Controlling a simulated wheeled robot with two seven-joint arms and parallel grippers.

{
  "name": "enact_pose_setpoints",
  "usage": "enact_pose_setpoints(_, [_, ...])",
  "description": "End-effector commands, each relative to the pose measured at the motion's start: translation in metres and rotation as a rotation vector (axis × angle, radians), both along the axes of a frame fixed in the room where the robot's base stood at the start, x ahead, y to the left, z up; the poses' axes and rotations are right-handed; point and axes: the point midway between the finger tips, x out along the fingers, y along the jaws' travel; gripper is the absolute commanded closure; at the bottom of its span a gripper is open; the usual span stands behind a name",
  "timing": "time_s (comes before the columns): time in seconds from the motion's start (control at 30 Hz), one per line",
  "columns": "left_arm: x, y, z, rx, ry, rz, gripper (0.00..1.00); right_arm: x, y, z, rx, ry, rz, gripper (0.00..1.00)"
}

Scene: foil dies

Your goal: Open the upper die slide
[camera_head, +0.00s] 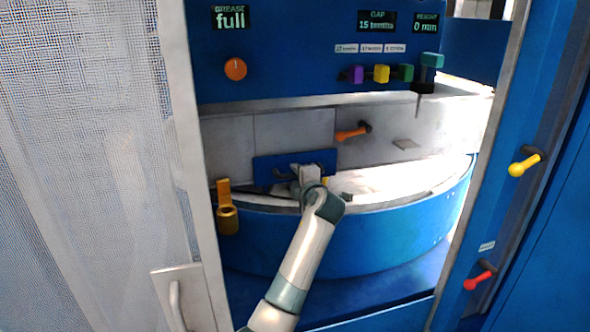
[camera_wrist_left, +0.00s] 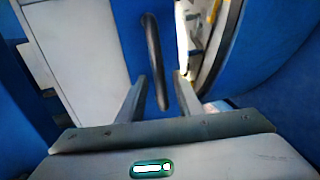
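The upper die slide appears to be the small blue plate (camera_head: 326,158) against the grey wall, above the curved blue drum. A dark bar handle (camera_wrist_left: 152,50) stands out from its blue face in the left wrist view. My left gripper (camera_head: 284,174) is in front of this plate and hides part of it and of the handle. In the left wrist view my left gripper (camera_wrist_left: 160,88) has its fingers apart, one on each side of the handle's lower end. Gaps show between the handle and the fingers. My right gripper is not in view.
The curved blue drum (camera_head: 400,232) lies below the plate. An orange lever (camera_head: 350,134) sticks out at the upper right, and an orange bracket (camera_head: 227,208) stands at the left. Yellow (camera_head: 524,165) and red (camera_head: 479,280) levers are on the right frame. A mesh door (camera_head: 85,130) stands left.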

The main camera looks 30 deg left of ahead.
Motion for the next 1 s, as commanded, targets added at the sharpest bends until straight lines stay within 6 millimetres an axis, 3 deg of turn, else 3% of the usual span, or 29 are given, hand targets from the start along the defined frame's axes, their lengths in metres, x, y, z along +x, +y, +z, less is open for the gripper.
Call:
enact_pose_setpoints(0.23, [0.011,0.014,-0.003,0.001,0.002,0.001,0.68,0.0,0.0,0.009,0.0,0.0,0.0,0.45])
enact_pose_setpoints(0.57, [0.013,0.015,-0.005,0.0,0.0,0.0,0.68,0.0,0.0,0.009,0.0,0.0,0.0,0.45])
enact_pose_setpoints(0.73, [0.013,0.015,-0.005,-0.001,0.001,0.0,1.0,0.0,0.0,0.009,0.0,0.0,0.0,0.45])
enact_pose_setpoints(1.0, [0.013,0.015,-0.006,-0.002,0.001,0.0,1.0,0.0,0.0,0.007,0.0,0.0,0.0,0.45])
